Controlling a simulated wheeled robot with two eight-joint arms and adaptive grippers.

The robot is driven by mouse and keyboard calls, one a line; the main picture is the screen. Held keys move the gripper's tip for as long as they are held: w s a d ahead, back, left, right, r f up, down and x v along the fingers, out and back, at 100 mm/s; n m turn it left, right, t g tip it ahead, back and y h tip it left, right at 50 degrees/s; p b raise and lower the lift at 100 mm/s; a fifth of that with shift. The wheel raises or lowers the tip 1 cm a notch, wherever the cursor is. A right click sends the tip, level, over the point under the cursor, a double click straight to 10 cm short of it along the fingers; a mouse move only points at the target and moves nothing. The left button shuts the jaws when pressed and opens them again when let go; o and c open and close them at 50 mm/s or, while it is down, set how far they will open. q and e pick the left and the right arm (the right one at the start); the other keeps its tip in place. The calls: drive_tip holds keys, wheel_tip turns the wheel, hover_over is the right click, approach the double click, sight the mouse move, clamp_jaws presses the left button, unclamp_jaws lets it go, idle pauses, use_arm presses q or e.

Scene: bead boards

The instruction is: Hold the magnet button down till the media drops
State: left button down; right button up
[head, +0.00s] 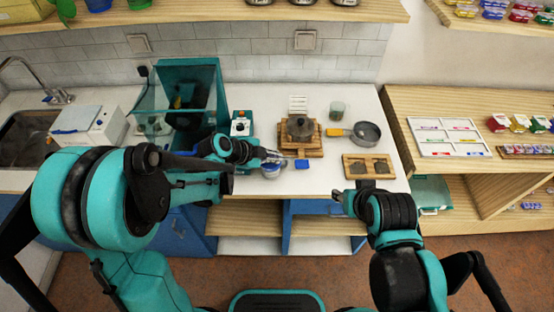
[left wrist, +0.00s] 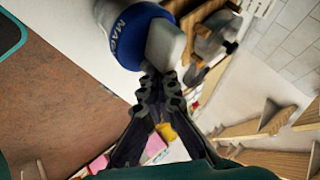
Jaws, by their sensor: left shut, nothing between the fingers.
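The magnet (left wrist: 135,30) is a rounded blue body with white lettering that begins "MAG". A pale grey block, which looks like its button (left wrist: 165,45), stands out on its side. In the head view the magnet (head: 271,171) lies near the counter's front edge, partly hidden by my left gripper. My left gripper (head: 262,156) is shut and empty. In the left wrist view its fingertips (left wrist: 160,84) are together just below the grey block; I cannot tell whether they touch it. No media can be made out. My right gripper (head: 341,197) is at the counter's front edge, its fingers too small to read.
A wooden stand with a grey vessel (head: 300,127), a sieve-like pan (head: 366,133) and a wooden board with two round wells (head: 369,168) stand to the right. A teal hooded box (head: 205,75) and a control box (head: 241,124) stand behind my left arm.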

idle(0.7)
use_arm(q)
drive_tip(key=shift+r+p, duration=0.6)
drive_tip(key=shift+r, duration=0.25)
drive_tip(key=shift+r, duration=0.1)
wheel_tip(320, 180, up, 5)
drive_tip(key=p, duration=0.3)
drive_tip(key=shift+p, duration=0.4)
